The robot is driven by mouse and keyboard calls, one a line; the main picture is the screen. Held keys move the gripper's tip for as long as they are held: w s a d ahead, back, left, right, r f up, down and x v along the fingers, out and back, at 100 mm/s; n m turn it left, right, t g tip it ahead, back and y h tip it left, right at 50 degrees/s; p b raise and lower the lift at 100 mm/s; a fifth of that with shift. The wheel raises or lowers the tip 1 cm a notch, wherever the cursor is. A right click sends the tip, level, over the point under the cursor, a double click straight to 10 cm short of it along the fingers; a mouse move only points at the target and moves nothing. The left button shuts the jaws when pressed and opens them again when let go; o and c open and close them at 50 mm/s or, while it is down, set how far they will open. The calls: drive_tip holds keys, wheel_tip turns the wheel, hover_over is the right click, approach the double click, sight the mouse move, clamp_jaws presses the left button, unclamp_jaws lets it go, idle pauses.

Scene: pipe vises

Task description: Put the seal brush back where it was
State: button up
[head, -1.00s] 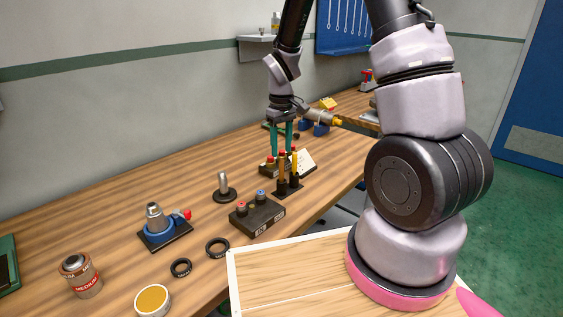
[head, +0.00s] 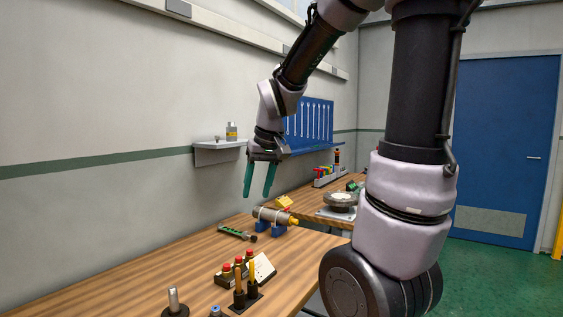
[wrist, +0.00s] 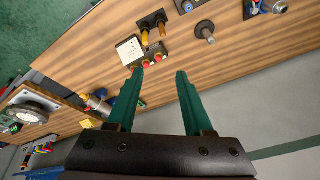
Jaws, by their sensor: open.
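Two brushes with orange-yellow handles, the left one (head: 239,278) and the right one (head: 252,270), stand upright in a black holder on the near bench. I cannot tell which is the seal brush. In the wrist view their handles (wrist: 145,37) (wrist: 161,29) show beyond my fingers. My gripper (head: 258,196) is open and empty, fingers pointing down, raised well above the bench. It also shows in the wrist view (wrist: 153,74), with nothing between the green fingers.
A block with red knobs (head: 238,262) and a white card (head: 263,268) stand beside the brushes. A green-handled tool (head: 237,232) lies farther back, near a pipe (head: 272,215) in blue supports. A grey peg (head: 173,301) stands nearer. A wall shelf (head: 218,150) is left of my gripper.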

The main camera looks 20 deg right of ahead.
drive_tip(key=s+d+r+m+t, duration=0.1)
drive_tip(key=s+r+m+t, duration=0.2)
drive_tip(key=s+r, duration=0.5)
drive_tip(key=shift+s+d+r+m+t+y, duration=0.15)
drive_tip(key=shift+s+d+m+t+y, duration=0.35)
drive_tip(key=shift+s, duration=1.25)
